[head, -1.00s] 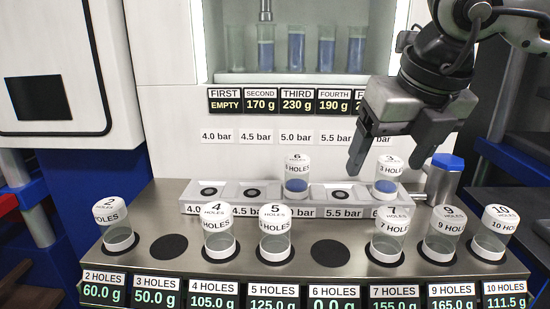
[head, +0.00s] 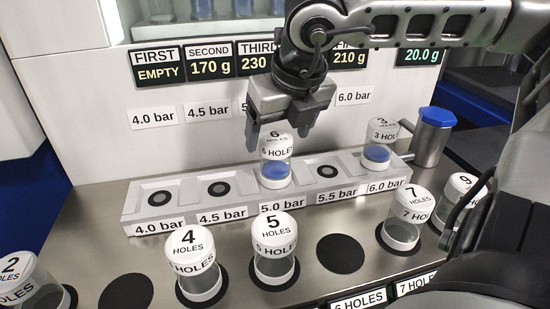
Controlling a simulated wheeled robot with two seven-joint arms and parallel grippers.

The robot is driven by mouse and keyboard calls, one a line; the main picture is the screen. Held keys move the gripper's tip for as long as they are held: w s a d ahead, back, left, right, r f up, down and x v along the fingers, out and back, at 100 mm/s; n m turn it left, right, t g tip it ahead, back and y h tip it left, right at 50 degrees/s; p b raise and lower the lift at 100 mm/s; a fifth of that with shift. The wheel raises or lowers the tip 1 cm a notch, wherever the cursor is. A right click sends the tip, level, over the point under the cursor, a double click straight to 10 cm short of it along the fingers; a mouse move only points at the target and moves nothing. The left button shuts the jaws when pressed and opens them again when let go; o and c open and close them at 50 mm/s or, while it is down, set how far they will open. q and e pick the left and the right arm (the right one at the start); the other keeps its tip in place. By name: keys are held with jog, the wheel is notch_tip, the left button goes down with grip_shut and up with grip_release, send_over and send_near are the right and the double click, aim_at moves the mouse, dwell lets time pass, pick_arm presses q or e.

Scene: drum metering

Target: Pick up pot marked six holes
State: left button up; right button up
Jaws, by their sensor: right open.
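The pot marked six holes (head: 276,161) stands upright in the 5.0 bar seat of the grey rack (head: 240,190). It is clear with a white lid and blue contents at its bottom. My right gripper (head: 278,138) is open, pointing down at the top of this pot, with one finger to each side of the lid in the picture. I cannot tell whether the fingers touch it. My left gripper is not in view.
The 3 holes pot (head: 380,142) stands in the 6.0 bar seat, with a blue-capped metal cylinder (head: 433,135) beside it. Pots 4 (head: 194,265), 5 (head: 274,250) and 7 (head: 407,217) stand in front. The 4.0, 4.5 and 5.5 bar seats are empty.

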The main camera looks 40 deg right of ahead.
jog(key=shift+p+x, duration=0.35)
jog(key=shift+x, duration=2.7)
jog(key=c, duration=1.2)
jog(key=shift+r, duration=0.1)
jog(key=shift+c, duration=0.2)
jog(key=shift+r, duration=0.1)
